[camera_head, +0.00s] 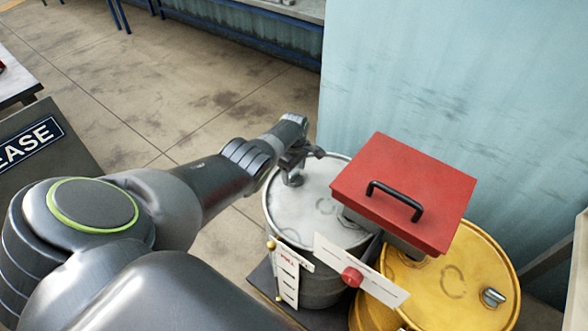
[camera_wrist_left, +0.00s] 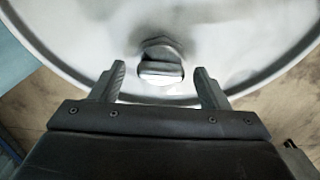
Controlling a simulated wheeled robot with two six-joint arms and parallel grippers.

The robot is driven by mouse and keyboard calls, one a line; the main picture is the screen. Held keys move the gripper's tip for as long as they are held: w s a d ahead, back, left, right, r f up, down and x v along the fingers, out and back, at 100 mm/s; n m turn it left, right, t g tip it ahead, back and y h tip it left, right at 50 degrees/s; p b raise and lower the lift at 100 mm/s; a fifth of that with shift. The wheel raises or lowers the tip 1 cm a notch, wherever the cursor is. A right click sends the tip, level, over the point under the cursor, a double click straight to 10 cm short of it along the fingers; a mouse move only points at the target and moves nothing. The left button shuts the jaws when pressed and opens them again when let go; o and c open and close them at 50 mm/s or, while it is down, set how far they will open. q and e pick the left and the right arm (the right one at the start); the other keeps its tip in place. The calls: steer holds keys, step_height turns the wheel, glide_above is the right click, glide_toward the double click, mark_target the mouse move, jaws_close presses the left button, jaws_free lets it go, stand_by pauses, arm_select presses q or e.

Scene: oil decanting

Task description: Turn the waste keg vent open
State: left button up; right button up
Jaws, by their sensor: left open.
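A grey metal keg (camera_head: 312,212) with a pale round lid stands beside a yellow drum (camera_head: 465,280). The keg's vent, a small metal fitting with a flat tab (camera_head: 293,180), is near the lid's far-left edge. It also shows in the left wrist view as the vent (camera_wrist_left: 160,62) with a bright tab. My left gripper (camera_head: 302,158) is at the vent, partly covering it in the head view. In the wrist view the left gripper (camera_wrist_left: 160,72) is open, with the tab between its fingers in the picture and a gap on each side. My right gripper is out of view.
A red-lidded box (camera_head: 405,165) with a black handle sits right of the vent, over part of both containers. White cards (camera_head: 362,272) hang in front, one beside a red knob (camera_head: 352,277). A pale blue wall (camera_head: 450,80) stands behind.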

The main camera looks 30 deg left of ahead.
mark_target(294, 172)
arm_select(q)
steer(key=shift+r, duration=0.15)
steer(key=shift+r+p, duration=0.3)
steer(key=shift+p, duration=0.05)
step_height(294, 172, up, 5)
steer(key=p, duration=0.3)
steer(key=shift+r, duration=0.2)
step_height(294, 172, up, 11)
steer(key=shift+p, duration=0.35)
